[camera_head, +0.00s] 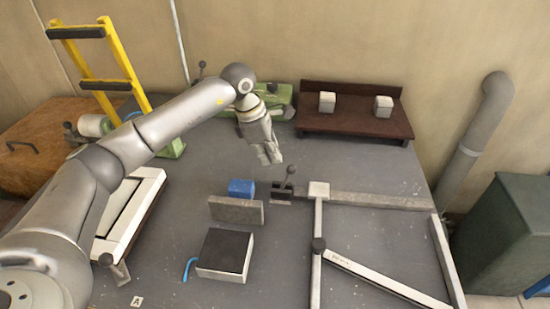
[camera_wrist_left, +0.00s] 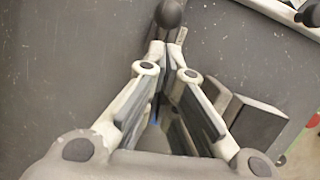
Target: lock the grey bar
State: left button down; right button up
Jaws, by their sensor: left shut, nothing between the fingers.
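A toggle clamp (camera_head: 282,193) with a dark base and an upright lever ending in a black ball knob (camera_head: 291,170) stands mid-bench. A long grey bar (camera_head: 375,200) runs right from a pale corner block, near the clamp. A shorter grey bar (camera_head: 236,210) stands left of the clamp, before a blue block (camera_head: 241,188). I cannot tell which bar is meant. My left gripper (camera_head: 270,158) points down just behind and left of the knob, shut and empty. In the left wrist view a dark ball (camera_wrist_left: 168,14) shows just beyond the shut fingertips (camera_wrist_left: 165,48). My right gripper is not in view.
A black-topped box (camera_head: 224,255) with a blue hook beside it lies in front. A white slanted bar (camera_head: 385,280) pivots at a black knob. A brown rack (camera_head: 355,122) and a green tool (camera_head: 270,98) stand at the back. A white-topped fixture (camera_head: 130,215) lies left.

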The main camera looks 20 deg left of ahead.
pick_arm(q)
jog(key=b+v, duration=0.2)
jog(key=v, duration=0.8)
jog(key=shift+s+r+b, duration=0.2)
jog(key=shift+r+b, duration=0.1)
jog(key=shift+w, duration=0.1)
jog(key=shift+a+f, duration=0.1)
